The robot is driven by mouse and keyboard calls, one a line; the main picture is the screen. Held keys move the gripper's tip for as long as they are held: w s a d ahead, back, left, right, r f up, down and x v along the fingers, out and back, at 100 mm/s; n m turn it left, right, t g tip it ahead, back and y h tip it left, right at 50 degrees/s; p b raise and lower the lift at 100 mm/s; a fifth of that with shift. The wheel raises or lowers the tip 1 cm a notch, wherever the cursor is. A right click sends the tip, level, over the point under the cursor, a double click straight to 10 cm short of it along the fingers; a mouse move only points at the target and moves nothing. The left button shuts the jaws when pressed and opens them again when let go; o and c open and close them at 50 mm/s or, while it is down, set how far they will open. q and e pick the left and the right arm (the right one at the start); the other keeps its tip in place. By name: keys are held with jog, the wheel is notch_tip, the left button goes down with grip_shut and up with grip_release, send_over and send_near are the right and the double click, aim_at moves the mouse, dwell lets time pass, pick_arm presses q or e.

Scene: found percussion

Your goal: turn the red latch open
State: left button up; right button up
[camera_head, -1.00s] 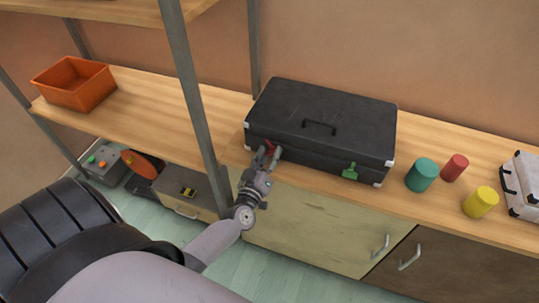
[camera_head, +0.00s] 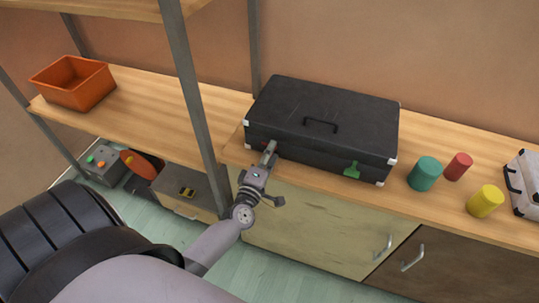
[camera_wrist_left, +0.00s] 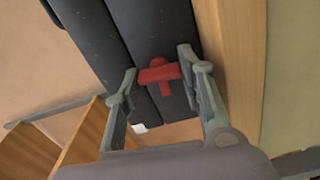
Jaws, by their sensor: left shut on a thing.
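The black case (camera_head: 355,118) lies flat and closed on the wooden shelf, its front toward me. The red latch (camera_wrist_left: 160,74) is on the case's front, at the left. It is T-shaped in the left wrist view, its crossbar between my fingers; in the head view my gripper mostly hides it. My left gripper (camera_head: 270,147) reaches it from the front, and it also shows in the left wrist view (camera_wrist_left: 158,64). It is shut on the latch, a finger at each side. A green latch (camera_head: 352,170) is at the right of the case front. My right gripper is not in view.
A grey post (camera_head: 197,95) stands left of my gripper. An orange bin (camera_head: 72,82) is at far left. A teal cylinder (camera_head: 425,174), a red one (camera_head: 458,166), a yellow one (camera_head: 486,201) and a white case (camera_head: 525,180) stand at right. Cupboards (camera_head: 315,220) are below.

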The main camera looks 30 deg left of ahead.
pick_arm(q)
jog(key=shift+f+n, duration=0.1)
jog(key=shift+n, duration=0.5)
jog(key=o, duration=1.1)
jog(key=shift+o, duration=0.2)
jog(key=shift+s, duration=0.1)
